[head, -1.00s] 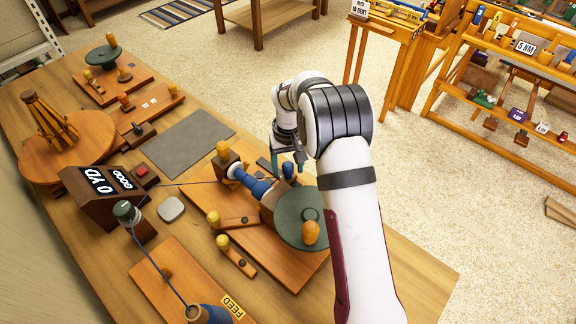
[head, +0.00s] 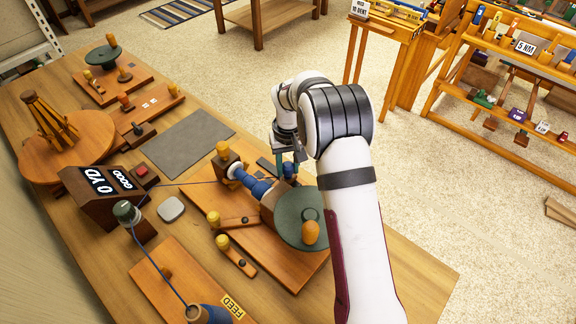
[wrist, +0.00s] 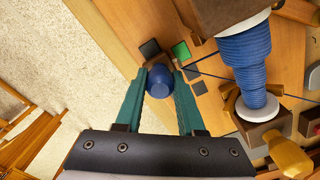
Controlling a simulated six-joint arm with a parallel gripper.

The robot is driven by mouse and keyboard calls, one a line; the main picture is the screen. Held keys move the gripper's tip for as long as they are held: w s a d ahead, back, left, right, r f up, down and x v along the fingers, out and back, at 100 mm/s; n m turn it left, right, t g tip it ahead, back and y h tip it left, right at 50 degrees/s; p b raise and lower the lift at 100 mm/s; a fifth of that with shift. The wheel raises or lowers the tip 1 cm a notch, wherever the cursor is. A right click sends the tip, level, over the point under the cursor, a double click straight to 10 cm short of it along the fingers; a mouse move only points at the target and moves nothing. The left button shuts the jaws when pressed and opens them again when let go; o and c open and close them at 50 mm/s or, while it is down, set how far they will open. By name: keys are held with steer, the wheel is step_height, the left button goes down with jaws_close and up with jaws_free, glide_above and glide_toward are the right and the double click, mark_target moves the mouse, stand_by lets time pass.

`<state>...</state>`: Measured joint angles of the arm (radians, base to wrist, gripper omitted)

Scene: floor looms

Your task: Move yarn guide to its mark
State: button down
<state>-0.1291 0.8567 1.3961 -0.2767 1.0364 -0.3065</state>
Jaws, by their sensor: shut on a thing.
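The yarn guide is a small brown block with a round blue knob (wrist: 159,82); its knob also shows in the head view (head: 290,169), partly hidden by my gripper. My gripper (wrist: 160,88) has its two teal fingers on either side of the knob and is shut on it. A green square (wrist: 181,50) lies on the wooden board just beyond the guide. Dark squares (wrist: 149,48) lie near it, one to its left and others to the right of the guide. I cannot tell whether the guide's base touches the board.
A blue yarn spool (wrist: 243,55) stands to the right of the guide, with a dark strand running toward the guide. A green crank disc (head: 302,217) sits close by in the head view. The display box (head: 100,195) reads 0 YD and GOOD. Carpet lies beyond the table edge.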

steer(key=shift+a, duration=0.15)
stand_by(0.5)
steer(key=w+a, duration=0.2)
steer(key=shift+w+a, duration=0.2)
steer(key=shift+w, duration=0.1)
steer(key=c, duration=0.5)
jaws_free()
step_height(320, 180, up, 16)
steer(key=shift+f, duration=0.1)
